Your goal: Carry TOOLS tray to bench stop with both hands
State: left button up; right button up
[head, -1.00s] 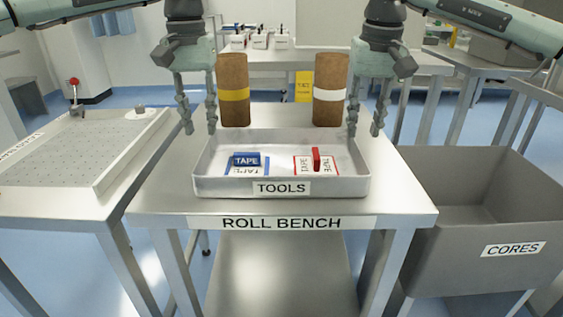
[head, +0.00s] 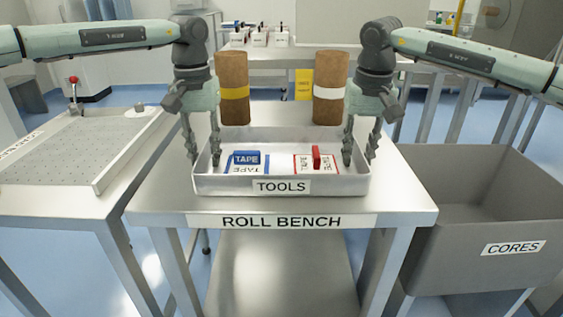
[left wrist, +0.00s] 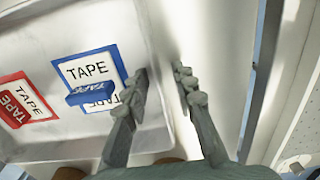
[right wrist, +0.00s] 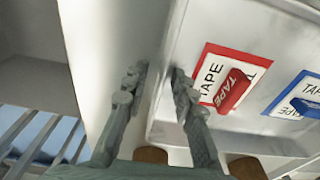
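The TOOLS tray (head: 340,187), a shallow grey metal tray, sits flat on the roll bench (head: 165,206). It holds a blue tape piece (head: 246,160) on a blue-edged card and a red tape piece (head: 316,157) on a red-edged card. My left gripper (head: 203,158) is open around the tray's left wall, one finger inside and one outside; the left wrist view shows a gap between the fingers (left wrist: 160,76). My right gripper (head: 361,156) is open around the right wall in the same way, also seen in the right wrist view (right wrist: 159,73). Neither is closed on the wall.
Two brown rolls stand behind the tray, one with a yellow band (head: 235,92) and one with a white band (head: 330,93). A perforated table (head: 75,150) is at left. A grey CORES bin (head: 470,240) is at right. Bare bench shows in front of the tray.

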pick_arm(q)
grip_shut()
pick_arm(e)
grip_shut()
pick_arm(q)
jog(key=shift+r, duration=0.15)
pick_arm(e)
jog(key=shift+w+r, duration=0.1)
jog(key=shift+r, duration=0.05)
